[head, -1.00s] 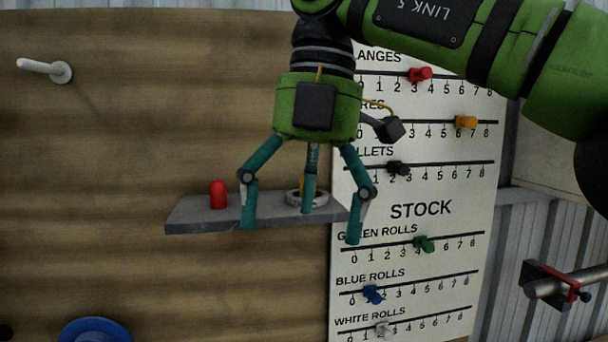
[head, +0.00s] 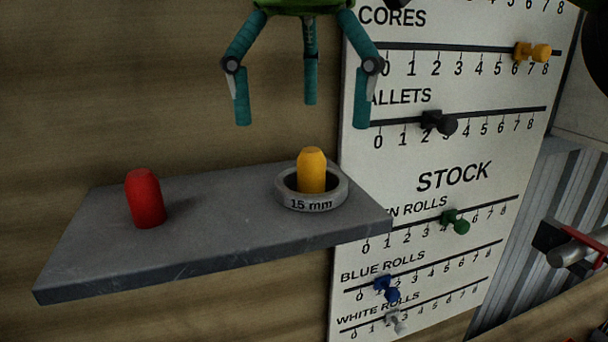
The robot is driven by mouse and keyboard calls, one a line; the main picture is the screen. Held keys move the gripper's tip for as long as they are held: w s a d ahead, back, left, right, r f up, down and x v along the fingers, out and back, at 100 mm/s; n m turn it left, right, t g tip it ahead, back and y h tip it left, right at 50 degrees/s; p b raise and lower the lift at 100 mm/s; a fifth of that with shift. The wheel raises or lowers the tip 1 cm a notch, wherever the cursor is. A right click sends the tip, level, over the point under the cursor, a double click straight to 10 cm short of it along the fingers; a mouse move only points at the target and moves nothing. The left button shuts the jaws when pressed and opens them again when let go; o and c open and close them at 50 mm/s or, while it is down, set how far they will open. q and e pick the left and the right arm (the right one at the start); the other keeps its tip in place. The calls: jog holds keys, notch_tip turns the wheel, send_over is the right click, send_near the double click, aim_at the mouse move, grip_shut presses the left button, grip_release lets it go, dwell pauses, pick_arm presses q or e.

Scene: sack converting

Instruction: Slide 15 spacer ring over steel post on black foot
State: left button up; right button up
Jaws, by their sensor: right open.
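The spacer ring (head: 311,203), grey and marked "15 mm", lies flat on the grey shelf (head: 215,235) near its right end. A yellow rounded peg (head: 312,172) stands up through the ring's hole. My right gripper (head: 304,112) is open and empty, its three teal fingers pointing down. In the picture it hangs above the ring and slightly left of it, apart from it. My left gripper is not in view.
A red peg (head: 145,199) stands on the shelf's left part. A white stock board (head: 375,190) with coloured sliders stands right of the shelf. A horizontal steel bar (head: 573,251) with black and red parts is at the right edge. The shelf between the pegs is clear.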

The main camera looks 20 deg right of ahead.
aim_at(309, 152)
jog(key=shift+s+f, duration=0.25)
jog(key=shift+s, duration=0.45)
jog(key=shift+w+d+f, duration=0.1)
jog(key=shift+w+f, duration=0.15)
jog(key=shift+w, duration=0.1)
notch_tip(309, 152, down, 2)
jog(key=shift+s+f, duration=0.3)
jog(key=shift+f, duration=0.95)
jog(key=shift+w+f, duration=0.2)
jog(key=shift+f, duration=0.1)
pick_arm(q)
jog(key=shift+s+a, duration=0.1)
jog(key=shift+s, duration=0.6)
pick_arm(e)
jog(key=shift+s, duration=0.15)
jog(key=c, duration=1.4)
